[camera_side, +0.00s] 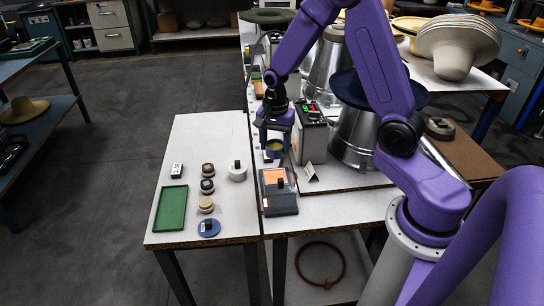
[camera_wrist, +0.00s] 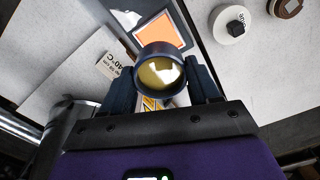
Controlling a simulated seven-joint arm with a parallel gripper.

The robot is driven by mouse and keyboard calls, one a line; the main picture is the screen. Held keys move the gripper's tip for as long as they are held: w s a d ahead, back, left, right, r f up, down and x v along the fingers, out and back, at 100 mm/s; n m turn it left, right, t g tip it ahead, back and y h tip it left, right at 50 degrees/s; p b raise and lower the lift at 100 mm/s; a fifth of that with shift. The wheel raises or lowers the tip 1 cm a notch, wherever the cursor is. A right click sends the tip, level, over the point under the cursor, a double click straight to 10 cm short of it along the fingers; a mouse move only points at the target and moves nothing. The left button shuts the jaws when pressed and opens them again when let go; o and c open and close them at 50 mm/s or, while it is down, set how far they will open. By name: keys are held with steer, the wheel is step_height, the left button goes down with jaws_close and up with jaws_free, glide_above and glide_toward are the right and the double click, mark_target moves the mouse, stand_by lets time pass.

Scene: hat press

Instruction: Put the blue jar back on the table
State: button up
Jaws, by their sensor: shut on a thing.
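The blue jar (camera_side: 274,151) is dark blue, open at the top, with something yellowish inside. My gripper (camera_side: 274,140) is shut on it, fingers pointing down. In the wrist view the jar (camera_wrist: 160,76) sits between my two fingers, mouth toward the camera. I cannot tell whether its base touches the surface below. It is at the right bench, behind the grey device with an orange panel (camera_side: 277,200). The white-topped table (camera_side: 185,145) stands to the left. A blue disc with a black knob (camera_side: 209,227) lies near its front edge.
A green tray (camera_side: 171,208), a white knobbed piece (camera_side: 237,172) and several small knobbed pieces (camera_side: 207,187) are on the table. A box with lit buttons (camera_side: 311,140) and a "40°C" card (camera_side: 311,173) stand right of the jar. The table's back part is clear.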

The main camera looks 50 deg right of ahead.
steer(key=shift+n, duration=0.9)
steer(key=s+a, duration=0.1)
steer(key=s+a+r, duration=0.1)
steer(key=a, duration=0.1)
steer(key=s+a, duration=0.1)
steer(key=shift+s+a+r, duration=0.2)
steer(key=shift+a+r, duration=0.05)
steer(key=shift+a, duration=0.15)
steer(key=s+a+n, duration=0.3)
steer(key=s+a, duration=0.2)
steer(key=s, duration=0.2)
steer(key=w+f, duration=0.2)
steer(key=w, duration=0.2)
steer(key=w+a+f, duration=0.1)
steer(key=w+f, duration=0.2)
steer(key=w, duration=0.1)
steer(key=w+a+f, duration=0.1)
steer(key=w+f, duration=0.2)
steer(key=w, duration=0.2)
steer(key=shift+a+f, duration=0.1)
steer(key=shift+f, duration=0.05)
steer(key=shift+w+a+f, duration=0.1)
steer(key=shift+w+f, duration=0.4)
steer(key=shift+f, duration=1.6)
steer(key=shift+f, duration=0.1)
steer(key=o, duration=1.4)
steer(key=shift+c, duration=0.2)
